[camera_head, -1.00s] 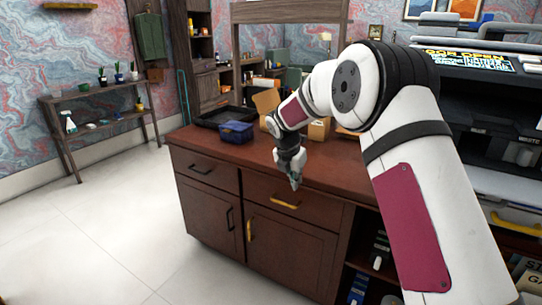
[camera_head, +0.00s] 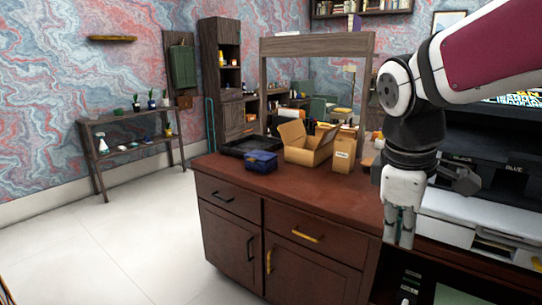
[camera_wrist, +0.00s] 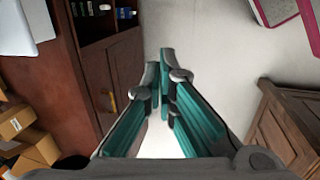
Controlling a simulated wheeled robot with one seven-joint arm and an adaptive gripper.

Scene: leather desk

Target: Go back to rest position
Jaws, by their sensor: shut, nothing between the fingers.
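My gripper (camera_head: 399,236) hangs pointing down at the right of the head view, in front of the right part of the desk. In the wrist view its teal-lined fingers (camera_wrist: 165,85) are together with nothing between them. The desk (camera_head: 300,207) has a reddish-brown top, with drawers and cupboard doors below. My gripper is apart from the things on the desk top.
On the desk are a black tray (camera_head: 235,148), a blue box (camera_head: 259,162), an open cardboard box (camera_head: 306,148) and a smaller carton (camera_head: 343,152). A white and black machine (camera_head: 465,216) stands right of my gripper. A shelf (camera_head: 128,120) stands by the left wall. The floor (camera_head: 120,245) at left is clear.

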